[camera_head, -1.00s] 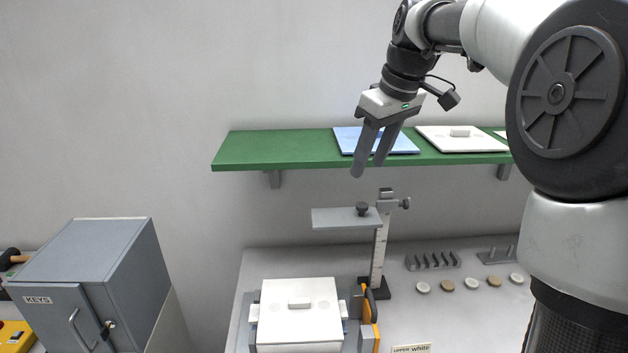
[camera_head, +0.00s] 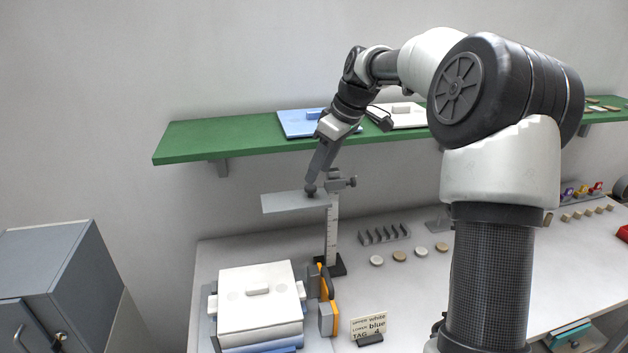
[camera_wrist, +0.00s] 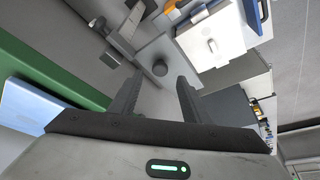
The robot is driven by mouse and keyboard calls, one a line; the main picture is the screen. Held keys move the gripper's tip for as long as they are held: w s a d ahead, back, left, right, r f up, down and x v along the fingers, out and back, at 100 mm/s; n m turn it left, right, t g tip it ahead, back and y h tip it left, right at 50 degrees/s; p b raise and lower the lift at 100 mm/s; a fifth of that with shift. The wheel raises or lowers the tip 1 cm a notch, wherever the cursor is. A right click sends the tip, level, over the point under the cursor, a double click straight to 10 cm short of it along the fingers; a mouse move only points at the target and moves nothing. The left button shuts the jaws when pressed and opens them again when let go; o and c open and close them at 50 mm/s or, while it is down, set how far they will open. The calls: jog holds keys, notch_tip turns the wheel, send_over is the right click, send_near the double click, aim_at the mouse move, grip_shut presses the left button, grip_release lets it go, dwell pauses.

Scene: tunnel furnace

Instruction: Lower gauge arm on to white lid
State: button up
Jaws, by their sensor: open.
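The gauge arm (camera_head: 285,203) is a flat grey plate held out level to the left from an upright ruled post (camera_head: 332,235). A dark round knob (camera_head: 311,189) stands on it near the post; the knob also shows in the wrist view (camera_wrist: 160,68). The white lid (camera_head: 250,309) lies lower on the bench stack, below the gauge arm and apart from it. My gripper (camera_head: 313,180) is open just above the knob. In the wrist view its two fingers (camera_wrist: 161,78) are spread with the knob seen between their tips; contact cannot be told.
A green shelf (camera_head: 190,141) holding a blue panel (camera_head: 295,124) and a white panel is close behind my gripper. Orange-and-grey clamps (camera_head: 325,300) and a label card (camera_head: 368,326) stand beside the stack. A grey key cabinet (camera_head: 75,260) is at left.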

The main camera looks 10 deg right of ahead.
aim_at(314, 188)
jog(key=x, duration=0.5)
grip_shut()
